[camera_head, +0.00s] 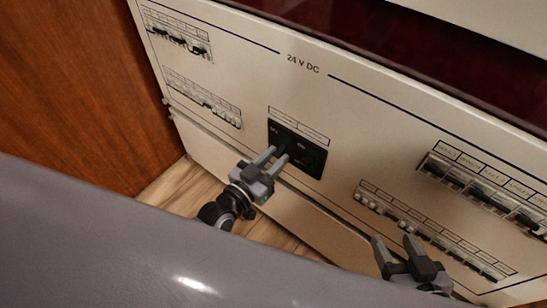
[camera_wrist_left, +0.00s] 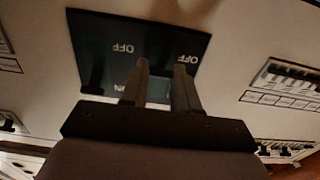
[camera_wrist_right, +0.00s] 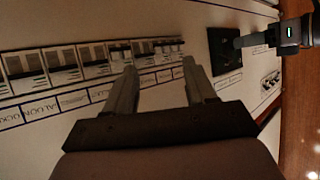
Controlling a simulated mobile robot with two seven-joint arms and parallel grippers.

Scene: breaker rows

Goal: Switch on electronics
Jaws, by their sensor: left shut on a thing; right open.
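The pale 24 V DC panel (camera_head: 340,110) carries a black switch plate (camera_head: 318,165) near its middle. The plate also shows in the left wrist view (camera_wrist_left: 92,50), with OFF and ON markings. My left gripper (camera_head: 274,156) is at this plate, shut on a switch (camera_wrist_left: 158,92) that its fingers mostly hide. Which way the switch is set cannot be told. My right gripper (camera_head: 394,240) is open and empty, in front of the lower right breaker row (camera_head: 436,236). In the right wrist view its fingers (camera_wrist_right: 159,66) stand apart below a row of breakers (camera_wrist_right: 92,58).
Another breaker row (camera_head: 482,192) sits at the upper right. Two more rows, upper (camera_head: 178,38) and lower (camera_head: 203,101), are on the left. A brown wooden wall (camera_head: 75,90) stands at the left. A grey surface (camera_head: 130,240) fills the lower left foreground.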

